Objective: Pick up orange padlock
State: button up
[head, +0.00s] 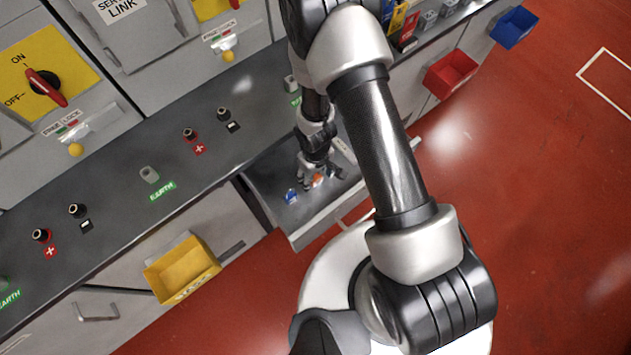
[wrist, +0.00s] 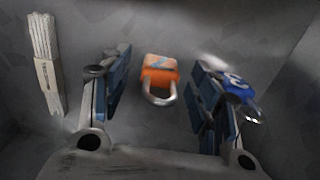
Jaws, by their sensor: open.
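The orange padlock (wrist: 160,72) lies on the grey drawer floor, its silver shackle towards the bottom of the wrist view. My gripper (wrist: 158,85) is open, with one finger to the left of the padlock and one to the right; a gap shows on both sides. In the head view my gripper (head: 322,180) reaches down into an open drawer (head: 268,200). A small patch of the orange padlock (head: 317,180) shows between the fingers there; the rest is hidden.
A blue padlock (wrist: 238,88) lies close beside or behind my right finger, partly hidden. A bundle of pale strips (wrist: 45,65) lies to the left. Drawer walls stand around my gripper. A yellow bin (head: 182,268) hangs on the cabinet front at left.

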jog(key=shift+f+b, duration=0.4)
jog(key=shift+f, duration=0.4)
jog(key=shift+r, duration=0.1)
jog(key=shift+c, duration=0.2)
jog(key=c, duration=1.1)
jog(key=shift+r, duration=0.1)
